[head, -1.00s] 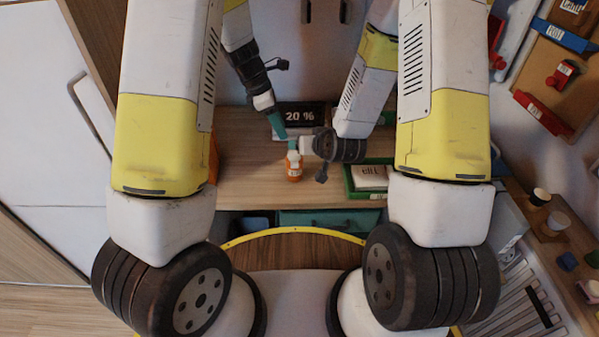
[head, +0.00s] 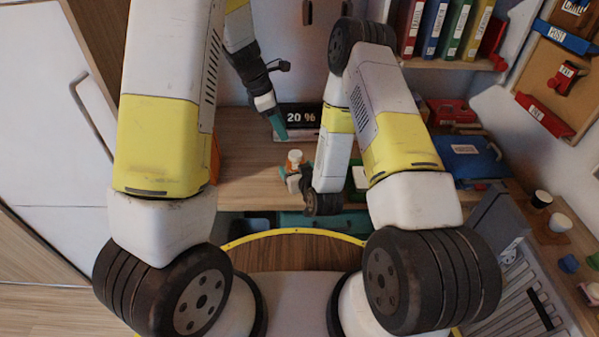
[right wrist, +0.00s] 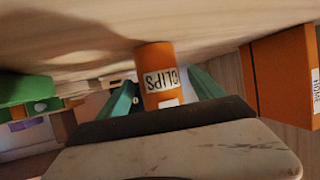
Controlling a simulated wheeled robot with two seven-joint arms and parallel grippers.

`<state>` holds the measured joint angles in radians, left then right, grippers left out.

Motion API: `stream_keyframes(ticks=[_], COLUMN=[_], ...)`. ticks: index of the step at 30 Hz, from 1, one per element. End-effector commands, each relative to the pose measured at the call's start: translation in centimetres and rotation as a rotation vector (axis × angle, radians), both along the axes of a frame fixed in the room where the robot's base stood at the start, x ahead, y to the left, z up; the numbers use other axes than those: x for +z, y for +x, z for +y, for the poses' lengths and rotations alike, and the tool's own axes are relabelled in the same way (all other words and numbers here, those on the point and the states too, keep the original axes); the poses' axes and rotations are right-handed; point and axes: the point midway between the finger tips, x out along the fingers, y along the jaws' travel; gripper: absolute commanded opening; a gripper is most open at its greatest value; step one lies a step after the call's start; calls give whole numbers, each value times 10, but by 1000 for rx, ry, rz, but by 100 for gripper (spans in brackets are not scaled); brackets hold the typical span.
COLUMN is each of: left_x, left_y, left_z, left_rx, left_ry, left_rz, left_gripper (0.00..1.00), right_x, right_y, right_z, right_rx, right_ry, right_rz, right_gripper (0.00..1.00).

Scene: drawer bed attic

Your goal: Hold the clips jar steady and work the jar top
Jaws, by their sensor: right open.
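The orange clips jar (head: 291,166) stands upright on the desk with its pale jar top (head: 295,155) on it. The right wrist view shows its orange body (right wrist: 157,58) with an upside-down CLIPS label. My right gripper (head: 289,178) is low at the jar's near side. In the right wrist view its teal fingers (right wrist: 163,82) are open, one on each side of the jar, with gaps visible. My left gripper (head: 278,127) points down above and behind the jar, apart from it; its finger gap cannot be made out.
A dark 20 % display (head: 301,116) stands behind the jar. An orange box (right wrist: 278,75) is to the right in the wrist view. A green tray (right wrist: 25,90) is at its left. Blue (head: 468,158) and red cases lie at the desk's right.

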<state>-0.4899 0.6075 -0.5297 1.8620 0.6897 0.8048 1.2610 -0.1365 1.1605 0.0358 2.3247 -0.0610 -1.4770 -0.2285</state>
Motion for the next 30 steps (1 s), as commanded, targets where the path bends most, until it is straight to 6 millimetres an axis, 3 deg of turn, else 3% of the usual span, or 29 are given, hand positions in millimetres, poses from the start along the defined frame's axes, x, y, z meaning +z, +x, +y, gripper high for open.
stream_keyframes(ticks=[7,18,29,30], left_x=[0,0,0,0], left_y=[0,0,0,0], left_z=[0,0,0,0], left_rx=[0,0,0,-1], left_ry=[0,0,0,0], left_rz=[0,0,0,0], left_gripper=[36,36,36,44], right_x=[-11,-13,-12,-12], right_y=[26,30,30,30], right_z=[8,9,9,9], right_rx=[0,0,0,0], right_ry=[1,1,1,1], right_rz=[-1,1,1,1], right_gripper=[76,74,5,5])
